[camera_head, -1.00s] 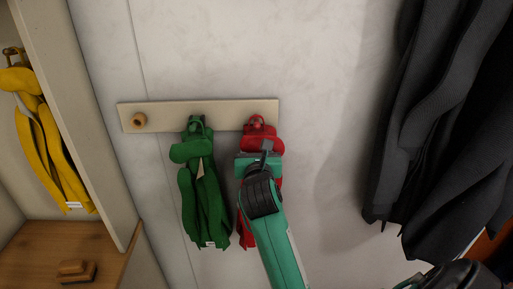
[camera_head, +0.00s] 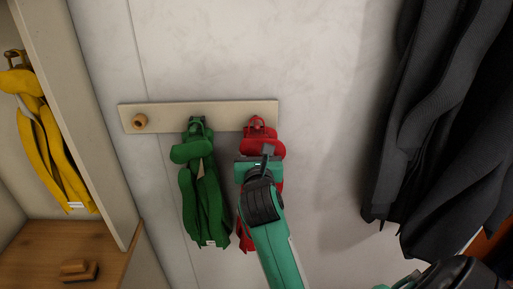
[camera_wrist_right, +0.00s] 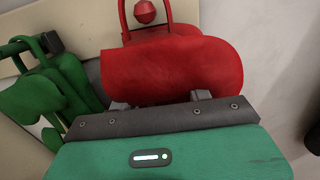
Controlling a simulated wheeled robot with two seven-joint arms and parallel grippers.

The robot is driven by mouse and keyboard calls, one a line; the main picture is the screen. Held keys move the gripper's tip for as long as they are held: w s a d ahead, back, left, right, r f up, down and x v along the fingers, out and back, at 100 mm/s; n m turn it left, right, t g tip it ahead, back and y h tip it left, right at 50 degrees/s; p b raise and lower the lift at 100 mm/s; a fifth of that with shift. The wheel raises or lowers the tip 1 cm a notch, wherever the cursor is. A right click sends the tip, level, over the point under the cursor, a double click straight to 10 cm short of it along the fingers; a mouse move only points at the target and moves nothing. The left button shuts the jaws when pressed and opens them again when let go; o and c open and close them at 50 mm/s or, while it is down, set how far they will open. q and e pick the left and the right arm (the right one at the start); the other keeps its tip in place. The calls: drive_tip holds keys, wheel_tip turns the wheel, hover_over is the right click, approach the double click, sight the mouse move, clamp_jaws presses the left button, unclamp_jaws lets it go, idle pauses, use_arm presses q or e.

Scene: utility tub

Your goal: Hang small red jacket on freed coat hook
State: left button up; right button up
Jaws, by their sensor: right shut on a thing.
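The small red jacket (camera_head: 258,145) is at the right end of the pale rack board (camera_head: 160,114) in the head view. My right gripper (camera_head: 265,154) is shut on it just below the collar and covers much of its body. In the right wrist view the red jacket (camera_wrist_right: 170,70) fills the space beyond the fingertips (camera_wrist_right: 160,100). Its loop stands up around a red knob (camera_wrist_right: 145,12), the coat hook at that end; I cannot tell whether the loop rests on it. My left gripper is not in view.
A green jacket (camera_head: 204,200) hangs on the middle hook, close left of the red one. A bare wooden peg (camera_head: 139,122) is at the board's left end. A yellow jacket (camera_head: 45,140) hangs far left. Large dark coats (camera_head: 440,130) hang at right. A brush (camera_head: 78,270) lies on the wooden bench.

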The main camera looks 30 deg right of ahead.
drive_tip(key=shift+v, duration=0.75)
drive_tip(key=v, duration=0.8)
drive_tip(key=shift+w+r, duration=0.15)
drive_tip(key=shift+w, duration=0.05)
